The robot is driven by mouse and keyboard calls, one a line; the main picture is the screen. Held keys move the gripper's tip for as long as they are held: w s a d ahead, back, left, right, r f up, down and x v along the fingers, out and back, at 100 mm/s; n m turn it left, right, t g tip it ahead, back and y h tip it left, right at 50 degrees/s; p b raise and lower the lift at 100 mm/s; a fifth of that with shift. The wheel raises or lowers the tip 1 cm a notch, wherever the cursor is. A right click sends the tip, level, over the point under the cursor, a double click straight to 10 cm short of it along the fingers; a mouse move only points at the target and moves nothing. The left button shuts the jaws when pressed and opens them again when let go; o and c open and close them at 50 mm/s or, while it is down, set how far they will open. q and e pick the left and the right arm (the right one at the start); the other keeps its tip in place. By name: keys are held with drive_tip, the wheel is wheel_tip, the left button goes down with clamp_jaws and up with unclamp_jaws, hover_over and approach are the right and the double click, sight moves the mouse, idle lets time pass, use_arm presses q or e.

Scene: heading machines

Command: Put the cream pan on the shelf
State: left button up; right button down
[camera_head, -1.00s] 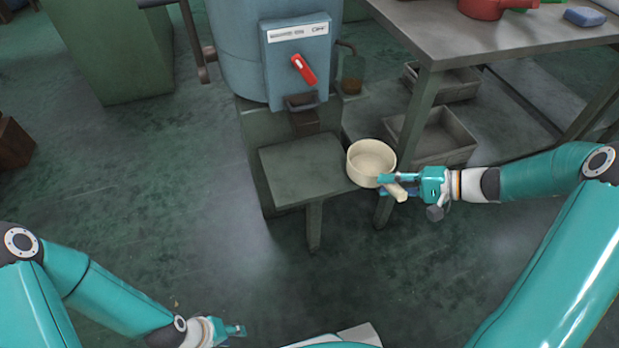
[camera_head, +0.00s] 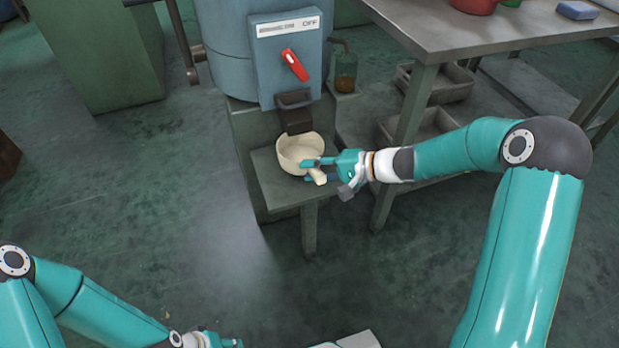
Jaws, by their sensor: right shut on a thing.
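The cream pan (camera_head: 297,146) is at the grey-green shelf (camera_head: 275,187) on the front of the blue machine. It is upright, over the shelf's right back part, just in front of the dark spout. I cannot tell whether its base touches the shelf. My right gripper (camera_head: 318,171) is shut on the pan's handle, which points toward the lower right. My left gripper (camera_head: 228,342) is low at the bottom edge, far from the pan and partly cut off; its jaws are too small to read.
The blue machine (camera_head: 230,50) has a red lever (camera_head: 294,65) beside an OFF label and a dark spout (camera_head: 295,112). A metal table (camera_head: 460,30) stands at the right, with grey trays (camera_head: 440,82) below it. The shelf's left part is bare.

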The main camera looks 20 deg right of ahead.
wheel_tip(320, 180, down, 2)
drive_tip(key=shift+f+b, duration=0.15)
drive_tip(key=shift+b, duration=0.15)
drive_tip(key=c, duration=1)
unclamp_jaws()
drive_tip(key=shift+o, duration=0.2)
